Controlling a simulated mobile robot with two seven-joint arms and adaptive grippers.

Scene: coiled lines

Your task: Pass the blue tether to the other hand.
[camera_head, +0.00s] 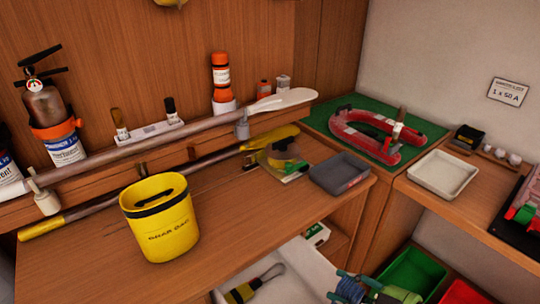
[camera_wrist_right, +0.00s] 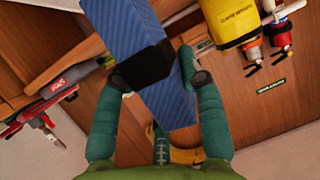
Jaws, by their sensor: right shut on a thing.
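The blue tether (camera_wrist_right: 146,32) is a folded bundle of woven blue webbing with a black band around it. In the right wrist view it lies between the two green fingers of my right gripper (camera_wrist_right: 153,70), which is shut on it. In the head view the right gripper (camera_head: 360,290) is at the bottom edge, partly cut off, with the blue tether (camera_head: 349,291) showing beside its green fingers. My left gripper is in neither view.
A yellow grab bag (camera_head: 160,222) stands on the wooden bench at left. A grey tray (camera_head: 340,173) is near the bench's right edge. A white tray (camera_head: 442,174) sits on the right counter. Green (camera_head: 413,272) and red bins are low at right.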

